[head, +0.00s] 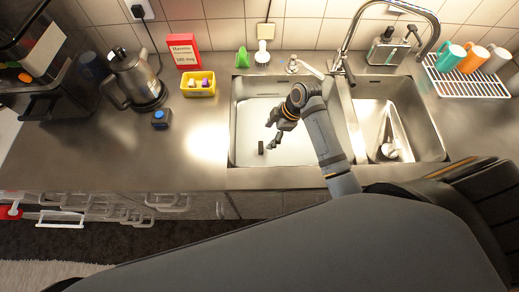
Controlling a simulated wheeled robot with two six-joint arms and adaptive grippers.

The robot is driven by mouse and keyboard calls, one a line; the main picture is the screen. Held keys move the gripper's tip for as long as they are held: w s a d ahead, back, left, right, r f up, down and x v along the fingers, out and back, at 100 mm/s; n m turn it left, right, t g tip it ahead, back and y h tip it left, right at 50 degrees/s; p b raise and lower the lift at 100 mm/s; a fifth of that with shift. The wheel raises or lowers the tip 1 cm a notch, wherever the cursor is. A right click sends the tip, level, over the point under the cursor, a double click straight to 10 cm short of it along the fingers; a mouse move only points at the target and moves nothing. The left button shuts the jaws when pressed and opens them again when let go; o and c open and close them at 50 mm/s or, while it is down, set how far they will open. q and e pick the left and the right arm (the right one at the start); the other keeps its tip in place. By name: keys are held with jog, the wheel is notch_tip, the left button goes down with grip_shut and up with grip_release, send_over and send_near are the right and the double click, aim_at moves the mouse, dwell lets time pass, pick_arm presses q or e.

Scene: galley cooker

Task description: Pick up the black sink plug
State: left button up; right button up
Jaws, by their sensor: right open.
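The black sink plug (261,147) appears as a small dark piece on the floor of the left sink basin (250,100), near its front left. My right gripper (270,133) reaches over this basin from the right. Its jaws are open and empty, with the fingers pointing left, and the plug shows just left of the lower fingertip. I cannot tell how high the gripper is above it, but they look apart. My left gripper is not in view.
The tap (350,50) arches behind the basins. The right basin (430,140) holds a pale object (390,151). A drying rack (470,86) with mugs stands right. A kettle (135,80), yellow tub (198,90) and blue-topped black item (160,118) stand left. The front-left counter is clear.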

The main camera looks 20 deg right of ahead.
aim_at(262, 146)
jog(key=x, duration=0.4)
jog(key=shift+s+a+f, duration=0.2)
jog(key=shift+f, duration=0.05)
jog(key=shift+w+f+p, duration=0.15)
jog(key=shift+f+p, duration=0.15)
jog(key=shift+p, duration=0.05)
jog(key=p+x, duration=0.1)
jog(key=x, duration=0.3)
jog(key=shift+d+f, duration=0.1)
jog(key=shift+d, duration=0.05)
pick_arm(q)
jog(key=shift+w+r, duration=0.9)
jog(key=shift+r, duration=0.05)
pick_arm(e)
jog(key=shift+f, duration=0.4)
jog(key=shift+c, duration=0.4)
